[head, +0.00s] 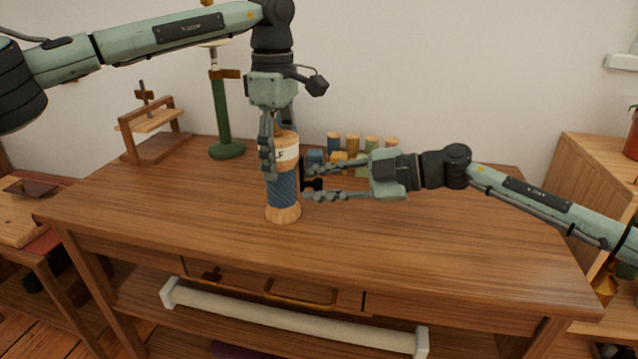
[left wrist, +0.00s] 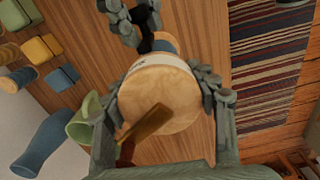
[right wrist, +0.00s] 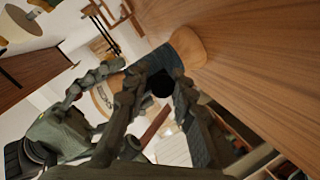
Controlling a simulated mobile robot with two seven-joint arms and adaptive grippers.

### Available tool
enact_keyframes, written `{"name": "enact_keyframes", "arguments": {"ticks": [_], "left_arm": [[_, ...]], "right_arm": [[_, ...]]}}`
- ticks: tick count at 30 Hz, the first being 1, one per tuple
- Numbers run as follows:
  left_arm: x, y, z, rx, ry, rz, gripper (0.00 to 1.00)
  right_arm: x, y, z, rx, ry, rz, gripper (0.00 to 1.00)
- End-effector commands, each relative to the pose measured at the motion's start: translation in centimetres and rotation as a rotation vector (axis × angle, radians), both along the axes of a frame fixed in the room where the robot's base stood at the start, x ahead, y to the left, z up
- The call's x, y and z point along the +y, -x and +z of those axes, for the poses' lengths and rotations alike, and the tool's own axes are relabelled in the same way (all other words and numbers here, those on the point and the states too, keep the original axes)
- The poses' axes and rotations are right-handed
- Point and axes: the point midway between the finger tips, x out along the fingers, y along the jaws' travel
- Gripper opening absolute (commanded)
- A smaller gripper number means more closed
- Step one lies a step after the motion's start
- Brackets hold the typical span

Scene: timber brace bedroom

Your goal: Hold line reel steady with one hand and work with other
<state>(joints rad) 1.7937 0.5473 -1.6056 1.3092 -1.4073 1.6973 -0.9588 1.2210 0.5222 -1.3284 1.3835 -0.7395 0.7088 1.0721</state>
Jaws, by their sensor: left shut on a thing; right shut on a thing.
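The line reel (head: 283,187) stands upright on the wooden table, with pale wooden ends, a white label and blue line wound around it. My left gripper (head: 278,155) comes from above and is shut on its upper part, one finger on each side. In the left wrist view the reel's round wooden top (left wrist: 175,85) lies between the fingers. My right gripper (head: 310,184) comes in level from the right and is shut on a small black knob (right wrist: 161,84) at the reel's side. Whether the knob is joined to the reel is hard to tell.
Several small spools (head: 353,143) and coloured blocks (head: 339,156) stand behind the reel. A green stand (head: 222,125) and a wooden frame (head: 150,130) are at the back left. The front of the tabletop (head: 400,255) is clear.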

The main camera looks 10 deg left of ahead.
Motion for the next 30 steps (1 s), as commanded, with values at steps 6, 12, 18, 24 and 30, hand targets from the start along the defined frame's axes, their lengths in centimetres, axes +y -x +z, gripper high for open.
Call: {"name": "enact_keyframes", "arguments": {"ticks": [6, 12, 18, 24, 30], "left_arm": [[0.13, -0.19, 0.09, -0.006, 0.0, 0.004, 0.19], [0.14, -0.21, 0.11, -0.007, 0.0, 0.004, 0.19], [0.13, -0.21, 0.12, -0.007, 0.0, 0.004, 0.19], [0.1, -0.19, 0.13, -0.007, 0.0, 0.003, 0.19], [0.06, -0.15, 0.12, -0.006, 0.001, 0.001, 0.19]], "right_arm": [[0.15, 0.29, -0.32, -0.021, 0.004, 0.011, 0.0], [0.18, 0.19, -0.34, -0.046, 0.005, 0.012, 0.0], [0.2, 0.01, -0.31, -0.085, 0.005, 0.011, 0.0], [0.21, -0.39, -0.2, -0.174, 0.003, 0.011, 0.0], [0.22, -0.6, -0.04, -0.208, 0.002, 0.011, 0.0]]}}
